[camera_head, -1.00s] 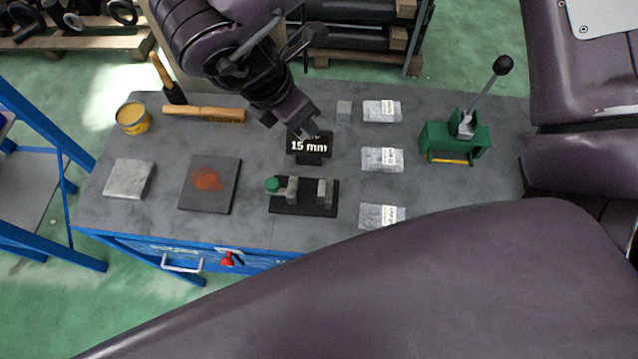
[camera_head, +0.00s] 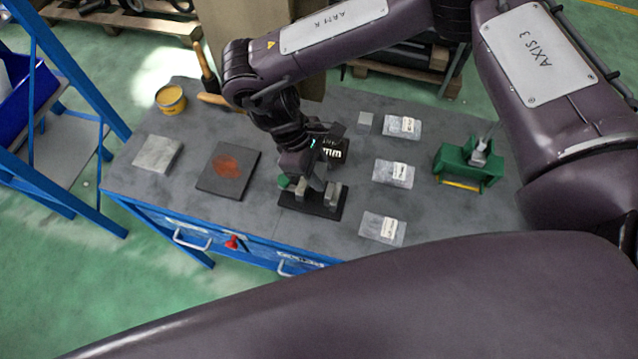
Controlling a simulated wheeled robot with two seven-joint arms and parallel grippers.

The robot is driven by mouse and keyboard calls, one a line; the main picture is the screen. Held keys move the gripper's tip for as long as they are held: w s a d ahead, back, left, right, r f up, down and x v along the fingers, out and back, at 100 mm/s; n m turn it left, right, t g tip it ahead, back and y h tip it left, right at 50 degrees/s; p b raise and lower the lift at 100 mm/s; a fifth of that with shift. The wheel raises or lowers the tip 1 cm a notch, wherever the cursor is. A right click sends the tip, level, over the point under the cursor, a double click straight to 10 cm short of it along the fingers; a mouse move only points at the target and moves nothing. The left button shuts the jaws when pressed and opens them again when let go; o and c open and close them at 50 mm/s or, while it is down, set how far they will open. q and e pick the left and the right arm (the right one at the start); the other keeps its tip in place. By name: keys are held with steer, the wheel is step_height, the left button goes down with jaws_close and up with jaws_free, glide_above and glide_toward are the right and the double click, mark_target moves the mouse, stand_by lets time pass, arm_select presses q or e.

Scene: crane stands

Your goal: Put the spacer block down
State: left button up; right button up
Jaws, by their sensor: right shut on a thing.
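My right gripper (camera_head: 312,172) reaches in from the upper right and points down at the black fixture (camera_head: 322,210). It is shut on the grey spacer block (camera_head: 320,176), which is mostly hidden by the jaws. The block is over the fixture, close to its upright grey posts (camera_head: 333,192). I cannot tell whether it touches the fixture. The fixture's green knob (camera_head: 284,182) shows at its left. The black "15 mm" sign (camera_head: 335,150) stands behind, partly covered by the gripper. My left gripper is not in view.
Several labelled packets (camera_head: 393,173) lie right of the fixture, with a small grey block (camera_head: 365,122) behind. A green lever press (camera_head: 468,165) stands further right. A dark plate with a rust-coloured patch (camera_head: 228,172), a grey plate (camera_head: 158,154) and a yellow tin (camera_head: 171,99) are left.

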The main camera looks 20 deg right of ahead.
glide_above(319, 196)
step_height(319, 196, down, 4)
steer(key=shift+f, duration=0.2)
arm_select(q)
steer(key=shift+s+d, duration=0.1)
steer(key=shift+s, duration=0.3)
arm_select(e)
steer(key=shift+s+f, duration=0.2)
steer(key=shift+f, duration=1.45)
jaws_close()
steer(key=o, duration=0.6)
jaws_free()
steer(key=o, duration=0.4)
steer(key=shift+w, duration=0.15)
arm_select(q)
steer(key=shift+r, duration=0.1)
arm_select(e)
steer(key=shift+o, duration=0.2)
steer(key=shift+r, duration=0.1)
arm_select(q)
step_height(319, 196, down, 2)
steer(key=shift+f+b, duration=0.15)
steer(key=shift+b, duration=0.95)
arm_select(e)
steer(key=v, duration=1.2)
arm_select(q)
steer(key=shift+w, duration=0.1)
